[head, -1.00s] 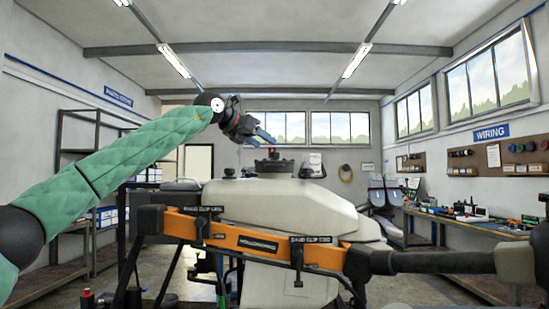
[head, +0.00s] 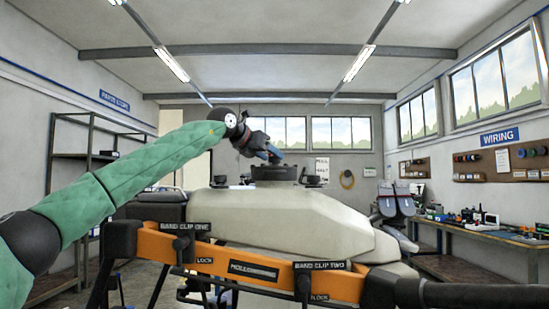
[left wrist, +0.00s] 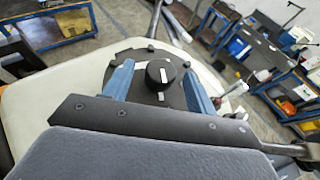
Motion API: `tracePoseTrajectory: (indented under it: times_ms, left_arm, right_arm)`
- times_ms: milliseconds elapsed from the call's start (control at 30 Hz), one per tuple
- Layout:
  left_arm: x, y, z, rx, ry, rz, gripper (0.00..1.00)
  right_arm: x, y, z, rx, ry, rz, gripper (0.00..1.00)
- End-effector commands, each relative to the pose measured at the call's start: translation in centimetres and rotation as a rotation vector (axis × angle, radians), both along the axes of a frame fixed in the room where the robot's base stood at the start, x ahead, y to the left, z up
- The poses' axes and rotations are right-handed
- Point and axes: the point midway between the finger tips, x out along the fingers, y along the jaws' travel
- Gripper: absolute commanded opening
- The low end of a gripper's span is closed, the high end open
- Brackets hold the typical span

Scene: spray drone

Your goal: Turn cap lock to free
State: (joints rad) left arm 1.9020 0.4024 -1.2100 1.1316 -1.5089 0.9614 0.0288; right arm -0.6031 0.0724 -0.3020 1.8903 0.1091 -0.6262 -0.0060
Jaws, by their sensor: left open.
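The white tank (head: 310,212) of the spray drone has a black filler cap (head: 273,172) on top. In the left wrist view the cap (left wrist: 145,55) is a dark lobed disc with a round black knob (left wrist: 160,72) at its middle. The knob has a white line on top, and a white mark lies beside it on the disc. My left gripper (head: 270,153) is over the cap in the head view. In the left wrist view its blue fingers (left wrist: 158,74) are open, one on each side of the knob, with gaps visible. Contact with the cap cannot be told.
An orange bar (head: 250,268) with black band clips crosses in front of the tank. Smaller black caps (head: 314,180) stand beside the filler cap. A shelf rack (head: 85,155) is at left and a workbench (head: 485,240) at right. The air above the tank is clear to the right.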

Motion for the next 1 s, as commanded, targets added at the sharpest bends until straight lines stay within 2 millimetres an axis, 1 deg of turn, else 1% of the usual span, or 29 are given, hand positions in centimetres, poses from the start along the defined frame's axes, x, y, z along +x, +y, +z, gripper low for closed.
tracePoseTrajectory:
  times_ms: [33,100,200,333,567,600,767,800,833,1000]
  left_arm:
    - [0.4,-0.6,-0.2,0.001,0.0,-0.001,0.57]
    - [0.9,-1.0,-0.4,0.0,0.0,-0.001,0.57]
    - [1.5,-1.6,-0.7,-0.001,0.0,-0.001,0.57]
    - [1.8,-1.9,-1.0,-0.001,0.0,-0.001,0.57]
    - [1.9,-2.0,-1.1,-0.001,0.0,-0.001,0.57]
    - [1.9,-2.0,-1.1,-0.001,0.0,-0.001,0.55]
    - [1.9,-2.0,-1.1,-0.001,0.0,-0.001,0.24]
    - [1.9,-2.0,-1.1,-0.001,0.0,-0.001,0.16]
    - [1.9,-2.0,-1.1,-0.001,0.0,-0.001,0.12]
    - [1.9,-2.0,-1.1,-0.001,-0.001,0.002,0.12]
  right_arm:
    - [0.1,0.0,0.6,0.0,0.005,0.002,0.36]
    - [0.2,0.0,1.2,0.0,0.008,0.003,0.36]
    - [0.2,0.1,1.7,-0.001,0.016,0.006,0.36]
    - [0.3,0.1,2.1,-0.001,0.019,0.007,0.36]
    - [0.3,0.1,2.2,-0.001,0.02,0.008,0.36]
    - [0.3,0.1,2.2,-0.001,0.02,0.008,0.36]
    - [0.3,0.1,2.2,-0.002,0.02,0.008,0.36]
    - [0.2,0.1,2.2,-0.002,0.021,0.008,0.36]
    - [0.2,0.1,2.1,-0.002,0.021,0.008,0.36]
    - [0.3,0.1,1.9,-0.001,0.018,0.007,0.36]
